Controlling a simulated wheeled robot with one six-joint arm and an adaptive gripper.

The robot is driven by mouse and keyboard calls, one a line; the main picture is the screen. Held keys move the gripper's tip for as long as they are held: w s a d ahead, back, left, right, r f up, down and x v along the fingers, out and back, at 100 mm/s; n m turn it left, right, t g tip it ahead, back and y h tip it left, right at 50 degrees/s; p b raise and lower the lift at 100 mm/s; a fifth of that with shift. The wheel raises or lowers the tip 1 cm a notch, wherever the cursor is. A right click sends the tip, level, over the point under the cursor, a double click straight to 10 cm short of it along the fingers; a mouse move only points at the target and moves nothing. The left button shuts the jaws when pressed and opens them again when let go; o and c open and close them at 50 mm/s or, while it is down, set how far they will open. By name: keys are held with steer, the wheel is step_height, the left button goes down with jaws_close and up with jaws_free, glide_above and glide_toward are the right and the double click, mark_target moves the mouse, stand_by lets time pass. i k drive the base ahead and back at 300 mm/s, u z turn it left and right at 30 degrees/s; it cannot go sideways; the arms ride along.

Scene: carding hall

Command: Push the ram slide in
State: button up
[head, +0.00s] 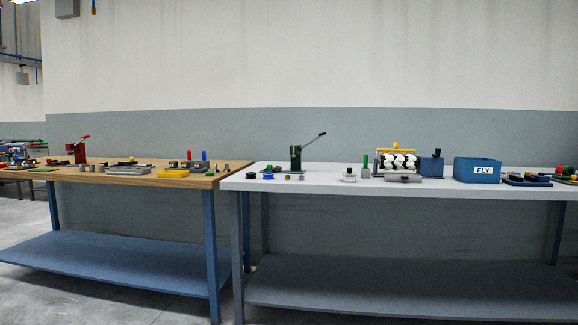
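I cannot pick out the ram slide for certain at this distance. A dark green press-like device (296,156) with a raised lever slanting up to the right stands on the white-topped bench (310,185). A red device (77,150) with a similar lever stands on the wooden-topped bench (180,180) to the left. A grey cylindrical part on a flat base (404,179) lies in front of a yellow-topped rack (396,151) holding white pieces. Whether any of these has the slide, and how far out it is, is too small to tell. My gripper is not in view.
A blue bin (477,171) labelled FLY and a blue box (431,167) stand right of the rack. Floor shows at lower left.

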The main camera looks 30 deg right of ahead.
mark_target(269, 169)
steer(key=z, duration=0.35)
steer(key=i, duration=0.9)
steer(key=z, duration=0.35)
steer(key=k, duration=0.6)
steer(key=z, duration=0.8)
steer(key=i, duration=2.1)
steer(key=u, duration=0.55)
